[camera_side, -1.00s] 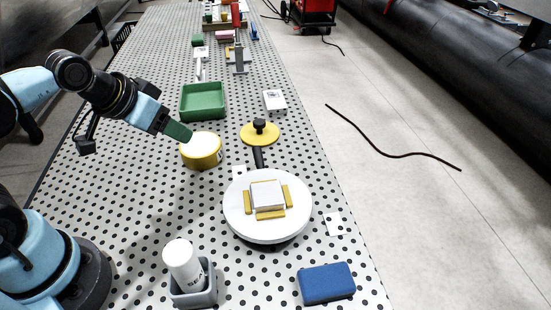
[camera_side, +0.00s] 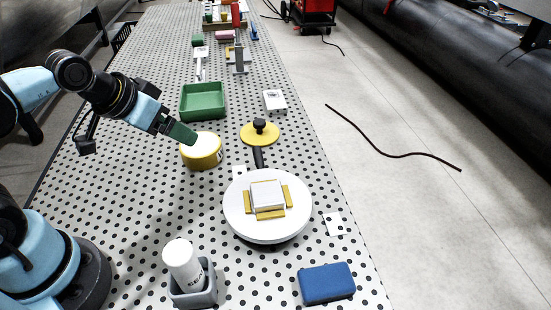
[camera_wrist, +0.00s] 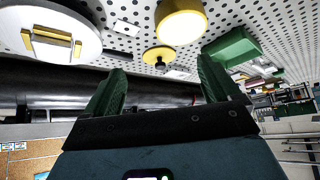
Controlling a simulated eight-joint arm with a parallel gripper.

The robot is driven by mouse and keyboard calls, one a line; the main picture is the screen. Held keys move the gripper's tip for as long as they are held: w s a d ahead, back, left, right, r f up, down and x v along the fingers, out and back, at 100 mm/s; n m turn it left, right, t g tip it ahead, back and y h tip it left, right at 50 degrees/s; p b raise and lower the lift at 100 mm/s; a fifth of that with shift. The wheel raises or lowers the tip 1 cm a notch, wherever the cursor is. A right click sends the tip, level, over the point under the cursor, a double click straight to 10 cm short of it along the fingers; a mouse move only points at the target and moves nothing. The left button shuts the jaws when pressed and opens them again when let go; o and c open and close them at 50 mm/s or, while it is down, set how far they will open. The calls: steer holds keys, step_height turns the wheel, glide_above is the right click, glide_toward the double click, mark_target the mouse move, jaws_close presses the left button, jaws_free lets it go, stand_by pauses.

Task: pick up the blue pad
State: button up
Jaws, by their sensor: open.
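The blue pad (camera_side: 327,283) is a rounded rectangular block lying flat on the perforated table near its front right edge in the side view. It does not show in the wrist view. My gripper (camera_side: 190,139) is at the upper left of the table in the side view, well apart from the pad, beside the yellow round container with the white top (camera_side: 201,151). In the wrist view its two green fingers (camera_wrist: 160,88) stand wide apart with nothing between them.
A white turntable (camera_side: 235,220) carrying a white block and yellow strips stands between my gripper and the pad. A grey holder (camera_side: 195,292) with a white bottle (camera_side: 183,264) stands left of the pad. A green tray (camera_side: 203,116) and a yellow disc with black knob (camera_side: 259,141) lie farther back.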

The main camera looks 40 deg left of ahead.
steer(key=m+g+h, duration=0.1)
steer(key=m+g, duration=0.5)
steer(key=m, duration=0.3)
glide_above(326, 279)
step_height(326, 279, down, 7)
steer(key=shift+s+r, duration=0.15)
steer(key=shift+f, duration=3.05)
